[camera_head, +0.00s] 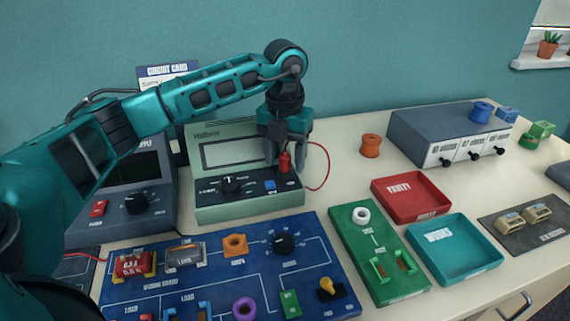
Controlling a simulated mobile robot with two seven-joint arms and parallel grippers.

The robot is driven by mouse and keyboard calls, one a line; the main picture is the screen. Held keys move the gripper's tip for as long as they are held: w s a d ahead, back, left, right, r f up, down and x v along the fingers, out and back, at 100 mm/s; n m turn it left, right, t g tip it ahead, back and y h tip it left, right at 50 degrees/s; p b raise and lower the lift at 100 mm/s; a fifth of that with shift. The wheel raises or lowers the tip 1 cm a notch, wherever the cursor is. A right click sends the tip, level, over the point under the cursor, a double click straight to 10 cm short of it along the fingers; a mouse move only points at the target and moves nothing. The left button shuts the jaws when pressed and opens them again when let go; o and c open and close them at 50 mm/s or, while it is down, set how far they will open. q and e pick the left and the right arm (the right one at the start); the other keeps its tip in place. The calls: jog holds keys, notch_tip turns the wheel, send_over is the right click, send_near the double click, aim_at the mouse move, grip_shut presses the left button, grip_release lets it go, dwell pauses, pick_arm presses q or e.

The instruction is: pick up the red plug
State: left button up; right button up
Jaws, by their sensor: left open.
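The red plug (285,161) stands upright at the right end of the front panel of the green meter (249,207). A red wire loops from it to the right. My left gripper (287,154) points down over the plug, with its jaws open and the plug between or just in front of the fingers. Whether a finger touches the plug cannot be told. My right gripper is not in view.
A blue board (215,288) with several parts lies in front of the meter. A green board (345,230), red tray (412,211) and teal tray (455,272) lie to the right. A grey box (425,126) stands behind. An orange spool (370,146) stands alone on the table.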

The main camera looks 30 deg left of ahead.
pick_arm(q)
grip_shut()
dwell(0.4)
jog(key=shift+r, duration=0.1)
